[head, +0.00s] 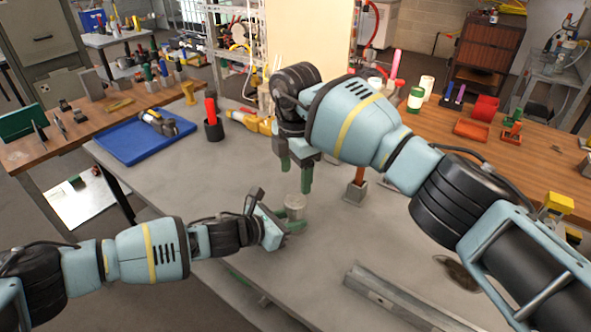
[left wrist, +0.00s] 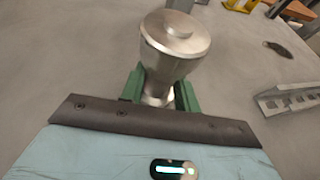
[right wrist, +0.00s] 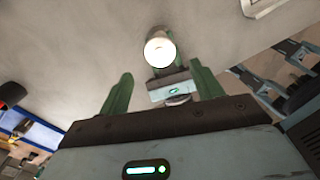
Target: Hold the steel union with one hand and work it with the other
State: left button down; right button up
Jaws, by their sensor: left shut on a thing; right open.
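The steel union (head: 295,206) is a shiny round metal piece standing above the grey table. My left gripper (head: 291,224) is shut on its lower part from the side. In the left wrist view, the union (left wrist: 174,40) shows a wide round top, with the green fingers (left wrist: 158,95) on either side of its narrower neck. My right gripper (head: 295,178) points down with its fingers apart, above and close to the union, and holds nothing. In the right wrist view, the union's bright top (right wrist: 160,52) lies beyond the open fingers (right wrist: 160,92). The union's lowest end is mostly hidden.
A yellow tool (head: 252,122) lies behind my right gripper. A metal channel (head: 400,302) lies at the front right. The grey table (head: 235,180) is clear left of the union.

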aim_at(295, 200)
jog(key=shift+f, duration=3.95)
jog(key=shift+c, duration=0.2)
